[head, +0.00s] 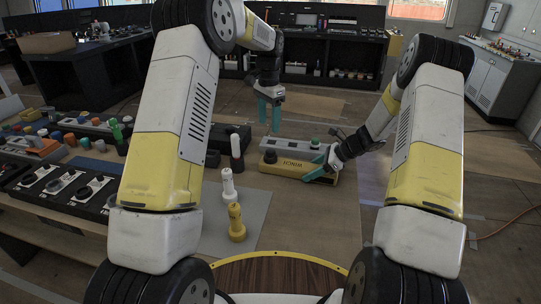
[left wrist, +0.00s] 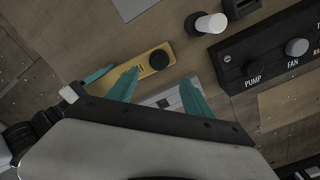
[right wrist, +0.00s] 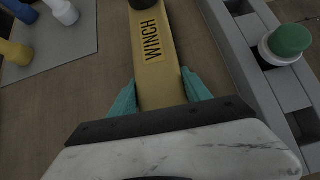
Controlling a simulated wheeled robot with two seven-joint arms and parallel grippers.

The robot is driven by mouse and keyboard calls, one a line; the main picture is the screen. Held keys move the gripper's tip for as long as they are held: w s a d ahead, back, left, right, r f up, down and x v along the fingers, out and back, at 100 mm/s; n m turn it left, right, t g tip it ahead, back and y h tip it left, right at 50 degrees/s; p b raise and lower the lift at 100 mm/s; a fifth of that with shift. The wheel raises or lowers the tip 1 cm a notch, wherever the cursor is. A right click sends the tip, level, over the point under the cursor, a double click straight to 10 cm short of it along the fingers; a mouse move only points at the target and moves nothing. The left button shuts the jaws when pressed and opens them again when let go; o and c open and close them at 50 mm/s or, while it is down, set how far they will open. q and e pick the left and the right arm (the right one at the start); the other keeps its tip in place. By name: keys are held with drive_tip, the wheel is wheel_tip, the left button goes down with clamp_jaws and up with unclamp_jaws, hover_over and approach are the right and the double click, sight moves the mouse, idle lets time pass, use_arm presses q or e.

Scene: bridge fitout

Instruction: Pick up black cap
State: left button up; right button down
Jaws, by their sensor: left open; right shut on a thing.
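A round black cap (head: 271,156) sits on the far left end of the yellow WINCH box (head: 307,177). It also shows in the left wrist view (left wrist: 159,60), and its edge shows at the top of the right wrist view (right wrist: 145,4). My left gripper (head: 269,121) is open and empty, pointing down above and behind the box. In the left wrist view its fingers (left wrist: 157,92) are apart, with the cap beyond their tips. My right gripper (head: 320,164) is shut on the box's right end, with its fingers (right wrist: 160,92) along both sides.
A grey box with a green cap (right wrist: 288,42) stands right behind the WINCH box. A black panel labelled PUMP and FAN (left wrist: 280,52) is near. White (head: 228,186) and yellow (head: 236,222) pieces stand on a grey mat (head: 256,212) at front left. A crowded bench is at left.

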use_arm(q)
hover_over(270, 151)
wheel_tip(270, 151, down, 6)
drive_tip(key=shift+a+r, duration=0.15)
drive_tip(key=shift+w+d+f, duration=0.1)
drive_tip(key=shift+d+f, duration=0.05)
drive_tip(key=shift+f, duration=1.35)
drive_tip(key=shift+w+d+f, duration=0.1)
drive_tip(key=shift+f, duration=1.35)
drive_tip(key=shift+s, duration=0.1)
clamp_jaws()
